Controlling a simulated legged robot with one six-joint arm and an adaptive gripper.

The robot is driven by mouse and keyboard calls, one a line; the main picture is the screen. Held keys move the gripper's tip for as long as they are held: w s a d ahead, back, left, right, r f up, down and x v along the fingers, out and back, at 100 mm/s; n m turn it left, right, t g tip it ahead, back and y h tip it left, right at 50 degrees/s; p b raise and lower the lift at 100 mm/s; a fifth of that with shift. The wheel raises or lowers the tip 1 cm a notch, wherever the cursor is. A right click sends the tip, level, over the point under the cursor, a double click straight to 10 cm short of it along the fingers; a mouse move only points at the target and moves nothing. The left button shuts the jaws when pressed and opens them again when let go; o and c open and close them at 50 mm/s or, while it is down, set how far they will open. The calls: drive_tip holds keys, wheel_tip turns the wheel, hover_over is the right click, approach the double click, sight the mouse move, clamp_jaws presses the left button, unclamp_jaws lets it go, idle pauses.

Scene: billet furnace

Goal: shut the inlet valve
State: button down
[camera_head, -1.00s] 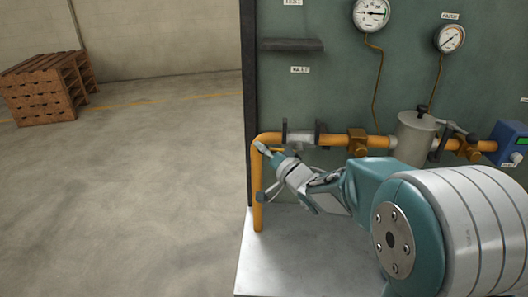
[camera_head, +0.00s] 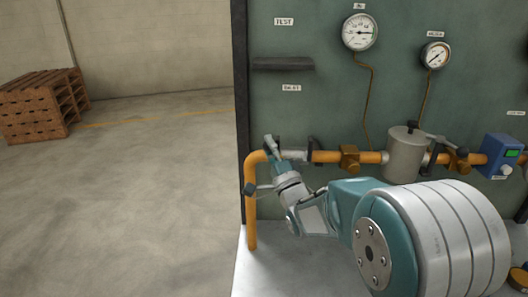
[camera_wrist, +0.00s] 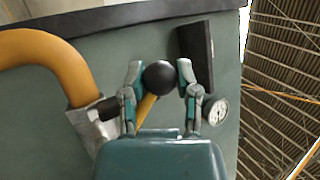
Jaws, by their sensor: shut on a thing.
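The inlet valve (camera_head: 292,155) is a grey metal body on the orange pipe, just right of the pipe's left elbow. Its body also shows in the wrist view (camera_wrist: 92,122), beside the curved pipe. Its yellow lever (camera_wrist: 146,106) ends in a round black knob (camera_wrist: 160,75). My gripper (camera_wrist: 160,77) is shut on this knob, with one finger at each side. In the head view my gripper (camera_head: 270,143) is at the valve, its tips a little above the pipe. My arm hides part of the valve there, and my wrist hides the lever's lower end.
The orange pipe (camera_head: 329,156) runs right to a brass fitting (camera_head: 349,158), a grey canister (camera_head: 405,154) and a blue box (camera_head: 501,153). Two gauges (camera_head: 360,32) and a dark shelf (camera_head: 283,64) are on the green panel. Open floor lies left, with wooden pallets (camera_head: 40,105) behind.

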drive_tip(key=shift+d+r+m+t+h, duration=0.3)
drive_tip(key=shift+m+t, duration=0.1)
drive_tip(key=shift+m, duration=0.3)
drive_tip(key=shift+c, duration=1.7)
unclamp_jaws()
drive_tip(key=shift+w, duration=0.1)
drive_tip(key=shift+f, duration=0.1)
drive_tip(key=v, duration=1.2)
